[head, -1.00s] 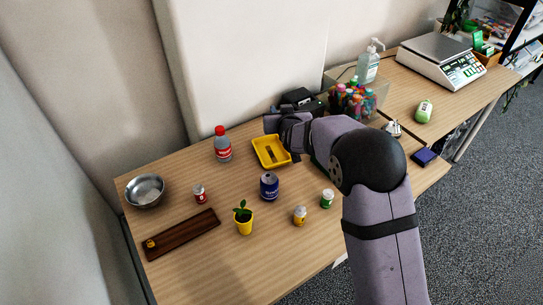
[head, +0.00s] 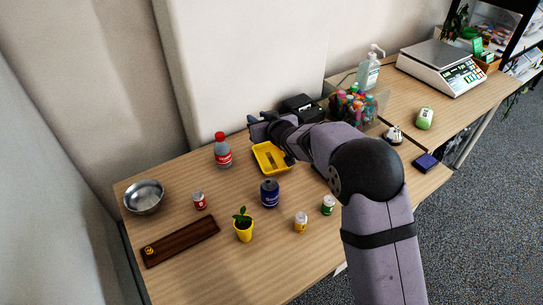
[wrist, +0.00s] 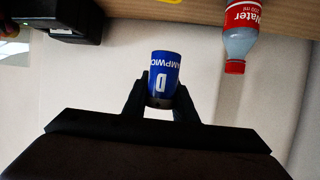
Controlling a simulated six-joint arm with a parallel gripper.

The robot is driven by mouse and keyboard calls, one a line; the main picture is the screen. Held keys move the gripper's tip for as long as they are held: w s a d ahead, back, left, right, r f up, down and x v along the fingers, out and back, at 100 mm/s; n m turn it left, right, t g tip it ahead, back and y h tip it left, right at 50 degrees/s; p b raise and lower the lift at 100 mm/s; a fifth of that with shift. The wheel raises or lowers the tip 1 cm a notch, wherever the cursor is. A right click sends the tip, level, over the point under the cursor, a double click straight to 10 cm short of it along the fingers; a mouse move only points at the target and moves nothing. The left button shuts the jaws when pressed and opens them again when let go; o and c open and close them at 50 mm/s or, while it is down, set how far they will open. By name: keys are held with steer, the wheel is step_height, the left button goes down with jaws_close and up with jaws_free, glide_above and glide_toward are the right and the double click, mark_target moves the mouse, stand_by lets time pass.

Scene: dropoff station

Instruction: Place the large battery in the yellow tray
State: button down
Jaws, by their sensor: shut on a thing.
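In the head view my gripper (head: 252,122) is raised near the wall, beyond the tray. My forearm crosses close to the tray's right side. I cannot make out the battery in the head view.
A red-capped bottle (head: 222,151) stands left of the tray. A blue can (head: 269,193) stands in front of it. A black device (head: 304,108) and a bin of markers (head: 355,106) are at the right. A metal bowl (head: 144,196) sits at the far left.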

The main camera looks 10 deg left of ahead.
stand_by(0.3)
glide_above(260, 157)
steer(key=shift+w+f, duration=0.1)
steer(key=shift+f, duration=4.9)
steer(key=shift+f, duration=0.3)
steer(key=c, duration=1.4)
jaws_free()
steer(key=shift+r, duration=0.1)
steer(key=shift+c, duration=0.2)
steer(key=shift+r, duration=0.15)
